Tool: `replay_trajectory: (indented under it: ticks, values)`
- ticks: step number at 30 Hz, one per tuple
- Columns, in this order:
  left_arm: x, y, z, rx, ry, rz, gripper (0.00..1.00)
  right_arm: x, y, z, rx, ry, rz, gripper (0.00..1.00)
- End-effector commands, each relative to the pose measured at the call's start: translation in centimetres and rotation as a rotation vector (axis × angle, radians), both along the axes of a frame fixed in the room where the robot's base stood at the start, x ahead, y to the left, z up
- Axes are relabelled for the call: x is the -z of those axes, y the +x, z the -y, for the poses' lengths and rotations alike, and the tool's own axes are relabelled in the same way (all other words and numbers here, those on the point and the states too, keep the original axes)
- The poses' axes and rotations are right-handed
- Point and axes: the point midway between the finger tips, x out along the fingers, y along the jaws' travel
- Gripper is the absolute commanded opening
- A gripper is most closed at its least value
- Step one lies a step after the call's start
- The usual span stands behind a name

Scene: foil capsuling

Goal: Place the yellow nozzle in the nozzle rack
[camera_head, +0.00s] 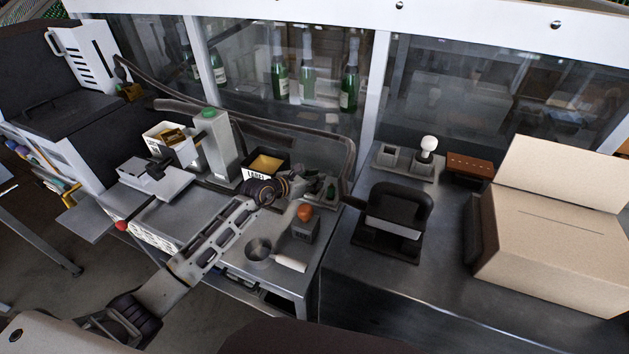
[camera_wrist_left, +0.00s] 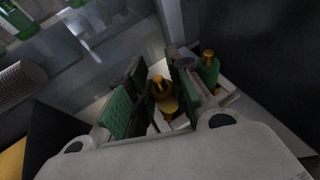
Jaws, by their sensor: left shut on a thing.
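My left gripper (camera_head: 322,187) reaches over the back right of the metal bench, beside the clear screen. In the left wrist view, its two green-padded fingers (camera_wrist_left: 158,88) are shut on the yellow nozzle (camera_wrist_left: 160,94), which shows between them as a brass-yellow piece. Just right of the fingers stands a green holder with a yellow tip (camera_wrist_left: 208,62), over a pale surface; I cannot tell whether this is part of the nozzle rack. In the head view the nozzle is too small to make out, and the gripper covers the spot below it. My right gripper is not in view.
A black bin with yellow inside (camera_head: 265,164) is behind my forearm. A dark hose (camera_head: 350,160) arches close by.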

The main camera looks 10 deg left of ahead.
Motion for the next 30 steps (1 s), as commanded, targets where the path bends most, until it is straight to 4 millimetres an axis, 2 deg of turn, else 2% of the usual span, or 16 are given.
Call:
replay_trajectory:
  ticks: [17,18,19,30]
  values:
    - [0.87,0.03,-0.02,-0.001,-0.001,0.001,0.01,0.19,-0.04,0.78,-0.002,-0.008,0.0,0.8]
    - [0.84,0.03,-0.02,-0.001,-0.001,0.001,0.25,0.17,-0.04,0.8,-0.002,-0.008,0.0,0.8]
    - [0.83,0.03,-0.02,-0.001,-0.001,0.001,0.28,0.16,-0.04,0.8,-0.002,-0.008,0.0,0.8]
    - [0.74,0.03,-0.02,-0.001,0.0,0.001,0.3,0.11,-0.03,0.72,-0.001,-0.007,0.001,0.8]
